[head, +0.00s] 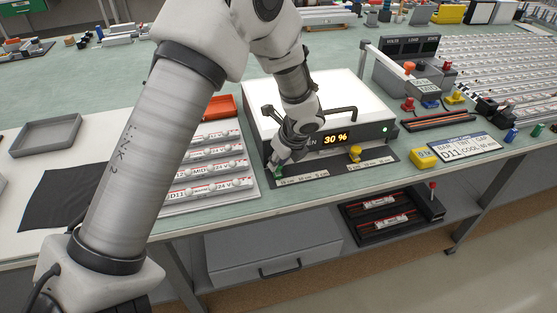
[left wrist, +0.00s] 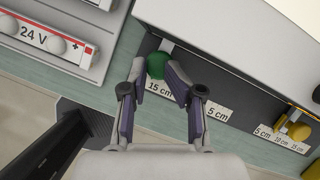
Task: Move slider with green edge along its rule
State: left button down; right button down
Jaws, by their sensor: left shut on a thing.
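The green-edged slider shows as a green knob (left wrist: 157,66) between the fingers of my left gripper (left wrist: 158,77) in the left wrist view. It sits by the "15 cm" label on the dark rule strip (head: 325,175) along the front of the lightbox (head: 310,100). In the head view a bit of green (head: 278,172) shows under my left gripper (head: 278,161), at the strip's left end. My fingers are shut on the knob. They hide part of the strip. My right gripper is in neither view.
A yellow slider (head: 355,153) stands further right on the strip, with its own cm labels. The lightbox display (head: 335,138) reads 30 %. Trays of white bulbs (head: 215,165) lie close on the left. A yellow block (head: 424,157) and a lettered plate (head: 457,149) lie to the right.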

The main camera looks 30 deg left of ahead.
pick_arm(q)
jog(key=w+d+p, duration=0.1)
jog(key=d+p, duration=0.1)
jog(key=shift+w+f+p, duration=0.25)
jog(key=shift+w+p, duration=0.05)
jog(key=shift+w, duration=0.1)
jog(key=shift+d+f, duration=0.1)
jog(key=shift+f, duration=0.1)
jog(key=c, duration=1.1)
grip_release()
jog(key=shift+w+a+f, duration=0.15)
jog(key=shift+w+a, duration=0.05)
jog(key=shift+w, duration=0.3)
jog(key=shift+s+r, duration=0.15)
jog(key=shift+r, duration=0.05)
jog(key=shift+d+r, duration=0.1)
jog(key=shift+r, duration=0.15)
jog(key=v, duration=1.1)
jog(key=shift+r, duration=0.25)
